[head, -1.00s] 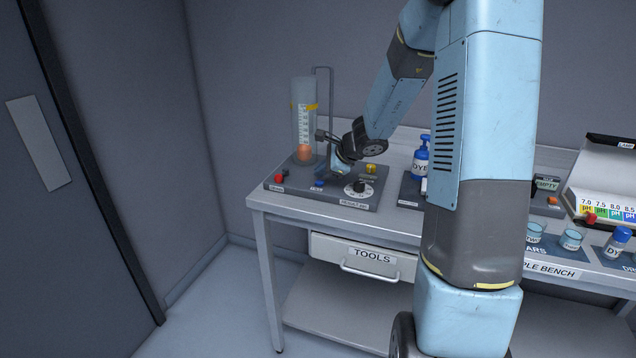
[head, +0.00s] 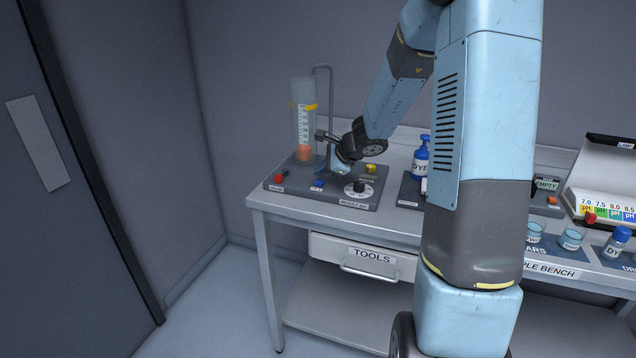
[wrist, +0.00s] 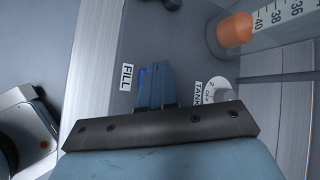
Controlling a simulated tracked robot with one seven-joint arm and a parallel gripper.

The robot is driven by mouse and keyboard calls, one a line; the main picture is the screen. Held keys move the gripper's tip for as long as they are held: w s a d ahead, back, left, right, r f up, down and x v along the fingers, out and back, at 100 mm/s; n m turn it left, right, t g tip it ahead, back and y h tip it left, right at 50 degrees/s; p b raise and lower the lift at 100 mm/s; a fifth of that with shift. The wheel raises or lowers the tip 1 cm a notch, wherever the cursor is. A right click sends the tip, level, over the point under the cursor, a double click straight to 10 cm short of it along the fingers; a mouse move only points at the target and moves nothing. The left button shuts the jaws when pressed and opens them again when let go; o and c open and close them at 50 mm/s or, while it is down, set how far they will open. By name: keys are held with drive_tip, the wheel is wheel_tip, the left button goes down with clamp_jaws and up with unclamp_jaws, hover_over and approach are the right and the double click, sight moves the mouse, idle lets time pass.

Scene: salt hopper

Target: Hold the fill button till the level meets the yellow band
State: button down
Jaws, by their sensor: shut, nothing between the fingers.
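A clear upright cylinder (head: 313,130) with a printed scale stands on the grey panel (head: 335,200). A yellow band (head: 311,106) rings it near the top. An orange mass (head: 304,153) sits near the bottom, well below the band; its end also shows in the wrist view (wrist: 236,30). The blue fill button (head: 318,184) is at the panel's front, beside the FILL label (wrist: 126,77). My gripper (head: 340,168) is shut and empty, pointing down, right of and behind the button in the head view. In the wrist view its fingers (wrist: 157,72) overlap the button's area; contact cannot be told.
A dial knob (head: 359,187) is right of the fill button, a red button (head: 279,178) left of it, and a yellow part (head: 370,169) behind the knob. A thin bent pipe (head: 331,95) rises beside the cylinder.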

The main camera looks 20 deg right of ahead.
drive_tip(key=shift+f, duration=0.1)
idle(0.3)
drive_tip(key=shift+s+f, duration=0.1)
drive_tip(key=shift+f, duration=0.15)
drive_tip(key=shift+f, duration=0.5)
idle(6.8)
